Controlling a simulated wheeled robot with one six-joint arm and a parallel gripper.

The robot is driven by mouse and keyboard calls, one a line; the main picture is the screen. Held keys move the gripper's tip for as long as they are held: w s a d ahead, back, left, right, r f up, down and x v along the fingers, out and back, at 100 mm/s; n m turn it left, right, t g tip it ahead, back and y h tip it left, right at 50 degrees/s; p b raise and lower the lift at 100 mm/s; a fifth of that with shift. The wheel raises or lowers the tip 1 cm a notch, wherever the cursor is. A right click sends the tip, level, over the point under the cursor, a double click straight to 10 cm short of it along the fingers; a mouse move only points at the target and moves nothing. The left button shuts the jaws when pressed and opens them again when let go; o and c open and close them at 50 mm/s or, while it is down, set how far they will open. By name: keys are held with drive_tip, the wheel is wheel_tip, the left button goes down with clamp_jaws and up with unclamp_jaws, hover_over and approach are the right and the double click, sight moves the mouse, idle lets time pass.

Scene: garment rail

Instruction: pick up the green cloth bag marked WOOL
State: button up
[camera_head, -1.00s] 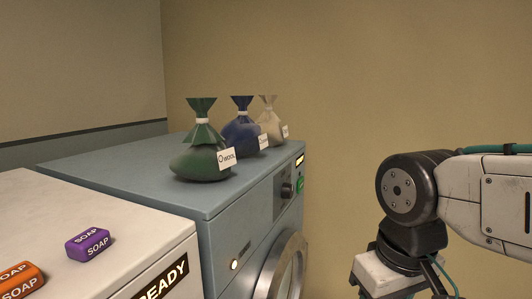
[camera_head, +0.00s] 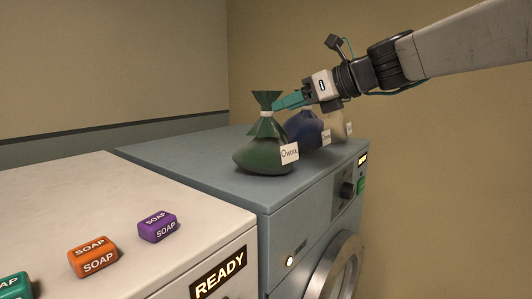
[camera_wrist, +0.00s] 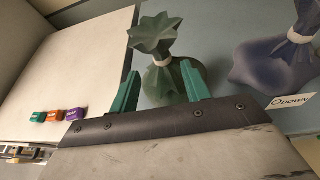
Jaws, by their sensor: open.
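The green cloth bag (camera_head: 263,150) with a white tag reading WOOL stands upright on the blue-grey machine (camera_head: 190,162), tied at the neck with a pale band. It also shows in the wrist view (camera_wrist: 172,80), between and beyond my fingertips. My gripper (camera_head: 283,103) has teal fingers and is beside the bag's neck, at its right in the head view. In the wrist view the two fingers (camera_wrist: 161,86) are spread apart with nothing held. Whether they touch the bag cannot be told.
A blue bag (camera_head: 303,128) stands close behind the green one, and a beige bag (camera_head: 338,123) beyond it; my gripper partly covers the blue bag. The white machine (camera_head: 120,195) at left carries purple (camera_head: 157,226), orange (camera_head: 93,257) and teal (camera_head: 14,286) soap blocks.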

sight(271, 110)
drive_tip(key=x, duration=0.7)
drive_tip(key=shift+w+r, duration=0.1)
drive_tip(key=shift+w, duration=0.15)
drive_tip(key=shift+d, duration=0.1)
clamp_jaws()
